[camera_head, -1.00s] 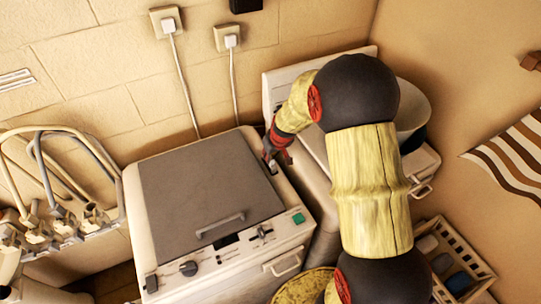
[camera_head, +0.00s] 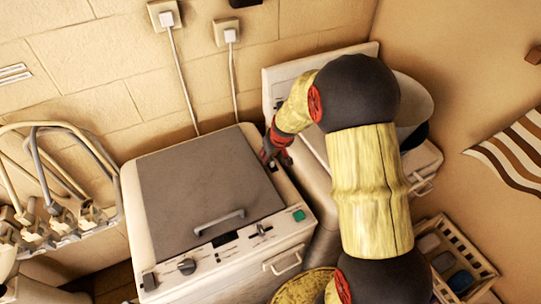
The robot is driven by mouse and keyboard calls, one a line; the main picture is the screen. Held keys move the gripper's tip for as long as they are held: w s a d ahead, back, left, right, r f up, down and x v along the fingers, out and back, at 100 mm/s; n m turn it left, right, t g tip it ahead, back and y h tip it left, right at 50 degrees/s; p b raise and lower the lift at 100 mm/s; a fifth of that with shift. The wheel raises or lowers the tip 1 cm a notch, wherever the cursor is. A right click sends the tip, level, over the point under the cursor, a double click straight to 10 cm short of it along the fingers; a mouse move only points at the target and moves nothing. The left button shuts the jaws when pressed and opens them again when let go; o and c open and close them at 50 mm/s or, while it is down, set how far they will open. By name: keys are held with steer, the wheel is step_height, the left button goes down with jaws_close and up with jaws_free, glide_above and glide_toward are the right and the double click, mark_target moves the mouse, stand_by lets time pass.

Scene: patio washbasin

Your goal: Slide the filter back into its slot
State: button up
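The washing machine (camera_head: 205,180) with a grey lid stands in the middle of the view. My gripper (camera_head: 273,160) is low over the right rim of its top, beside the lid's back right part. A small pale piece (camera_head: 264,156) shows at the fingertips; it may be the filter, but it is too small to be sure. A small dark spot lies at the rim just by the fingers, perhaps the slot. My wrist and the fingers hide most of this spot. I cannot tell whether the fingers are shut on the piece.
A second white appliance (camera_head: 313,178) stands close on the right, partly behind my arm. A crate (camera_head: 455,262) with bottles is at the lower right. A woven basket (camera_head: 302,287) sits at the front. Pipes and taps (camera_head: 60,215) are at the left. Two plugged cords hang on the wall.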

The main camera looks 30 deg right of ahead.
steer(key=shift+o, duration=0.8)
steer(key=v, duration=1.2)
steer(key=s+a+r+b, duration=0.2)
steer(key=s+a+b, duration=0.1)
steer(key=s, duration=0.5)
steer(key=s+a+r+b, duration=0.2)
steer(key=s+a+b, duration=0.2)
steer(key=s, duration=0.5)
steer(key=s+a+r+t+b, duration=0.1)
steer(key=s+a+r+b, duration=0.1)
steer(key=s+a, duration=0.3)
steer(key=s+b, duration=0.1)
steer(key=s, duration=0.3)
steer(key=shift+a+b, duration=0.15)
steer(key=shift+b, duration=0.15)
